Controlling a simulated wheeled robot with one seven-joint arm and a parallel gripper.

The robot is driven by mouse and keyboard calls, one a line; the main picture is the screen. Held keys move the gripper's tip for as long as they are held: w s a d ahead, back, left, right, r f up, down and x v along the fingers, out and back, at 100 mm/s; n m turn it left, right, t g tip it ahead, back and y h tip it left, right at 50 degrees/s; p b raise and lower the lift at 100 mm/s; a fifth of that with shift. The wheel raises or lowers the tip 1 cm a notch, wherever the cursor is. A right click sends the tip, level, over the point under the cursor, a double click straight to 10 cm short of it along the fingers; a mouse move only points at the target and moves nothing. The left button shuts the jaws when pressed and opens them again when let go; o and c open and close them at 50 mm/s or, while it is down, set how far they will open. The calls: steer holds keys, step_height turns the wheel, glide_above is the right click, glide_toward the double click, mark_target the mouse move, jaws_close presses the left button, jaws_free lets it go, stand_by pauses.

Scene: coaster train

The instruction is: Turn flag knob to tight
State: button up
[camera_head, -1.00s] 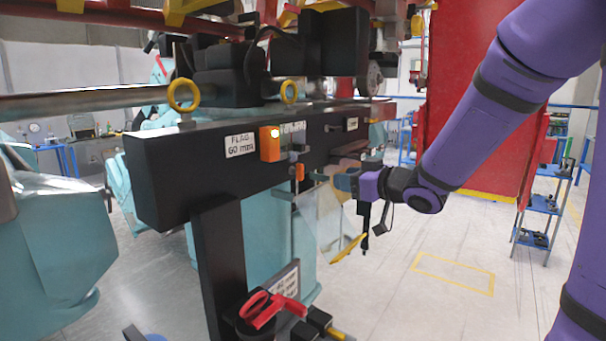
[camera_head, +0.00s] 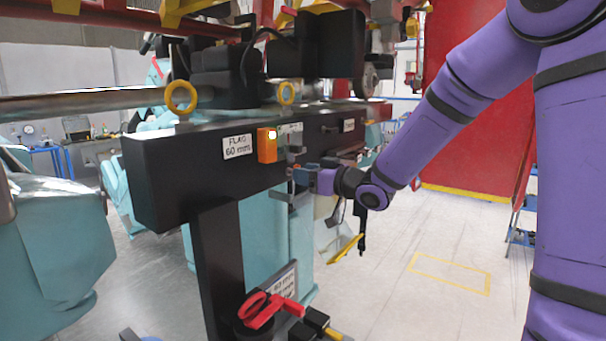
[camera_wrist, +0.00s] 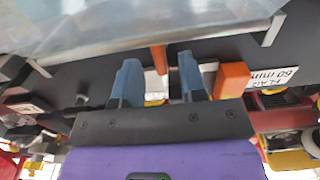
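The label reading FLAG 60 mm (camera_head: 238,146) is on the face of a black beam. An orange box with a lit lamp (camera_head: 267,146) is beside it, and this box also shows in the wrist view (camera_wrist: 232,79). In the wrist view a slim orange piece (camera_wrist: 158,58), possibly the flag knob, stands between the two blue fingers of my gripper (camera_wrist: 160,80). The fingers are apart, with a gap on each side of the piece. In the head view my gripper (camera_head: 300,177) is at the beam's lower front, hiding most of that piece.
The black beam (camera_head: 165,185) carries yellow rings (camera_head: 181,97) on top. Below stands a red-handled part (camera_head: 268,308) on a black base. A clear panel (camera_wrist: 150,25) lies close by in the wrist view. Floor at the right is open.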

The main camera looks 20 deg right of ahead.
steer(key=shift+w+a, duration=0.35)
steer(key=shift+w, duration=0.1)
jaws_close()
